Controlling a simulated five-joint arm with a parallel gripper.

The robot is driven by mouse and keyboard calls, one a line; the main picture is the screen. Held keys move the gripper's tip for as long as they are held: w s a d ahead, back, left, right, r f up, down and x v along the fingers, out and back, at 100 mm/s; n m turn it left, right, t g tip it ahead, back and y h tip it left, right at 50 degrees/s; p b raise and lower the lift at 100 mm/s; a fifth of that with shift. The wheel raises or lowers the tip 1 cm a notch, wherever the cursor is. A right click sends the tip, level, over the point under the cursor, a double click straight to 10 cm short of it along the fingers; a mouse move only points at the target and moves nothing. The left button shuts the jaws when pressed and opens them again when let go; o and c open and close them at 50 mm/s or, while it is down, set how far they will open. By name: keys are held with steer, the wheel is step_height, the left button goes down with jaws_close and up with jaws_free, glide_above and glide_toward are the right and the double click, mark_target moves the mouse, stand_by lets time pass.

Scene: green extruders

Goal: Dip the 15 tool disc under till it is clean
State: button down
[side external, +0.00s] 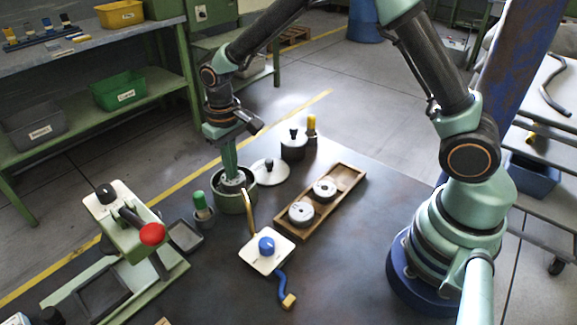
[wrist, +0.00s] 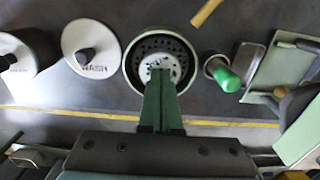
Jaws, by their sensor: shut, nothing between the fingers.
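A round green wash pot (side external: 236,205) stands open on the dark table. In the wrist view the pot (wrist: 128,66) holds a dark perforated insert with a pale round piece (wrist: 160,66) at its middle. I cannot tell whether this is the 15 tool disc. My gripper (side external: 231,176) points down into the pot's mouth, its green fingers (wrist: 160,78) shut and empty over the pale piece. Two grey discs, a nearer one (side external: 302,213) and a farther one (side external: 325,189), lie in a wooden tray (side external: 350,177); their numbers are unreadable.
A white lid marked WASH (wrist: 91,48) lies beside the pot. A black-knobbed canister (side external: 294,146) stands behind it. A green-topped holder (side external: 203,207), a press with a red knob (side external: 152,234) and a white plate with a blue knob (side external: 266,246) stand near. The table's front right is clear.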

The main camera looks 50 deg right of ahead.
stand_by(0.3)
steer(key=shift+r, duration=2.5)
steer(key=s+d+r+t, duration=0.2)
steer(key=s+d+r, duration=0.2)
steer(key=s+r, duration=0.2)
steer(key=s+d+r+t, duration=0.3)
steer(key=s+d+r, duration=0.2)
steer(key=s+r, duration=0.2)
steer(key=s, duration=0.2)
steer(key=shift+s+d+t, duration=0.25)
steer(key=shift+s+t, duration=0.05)
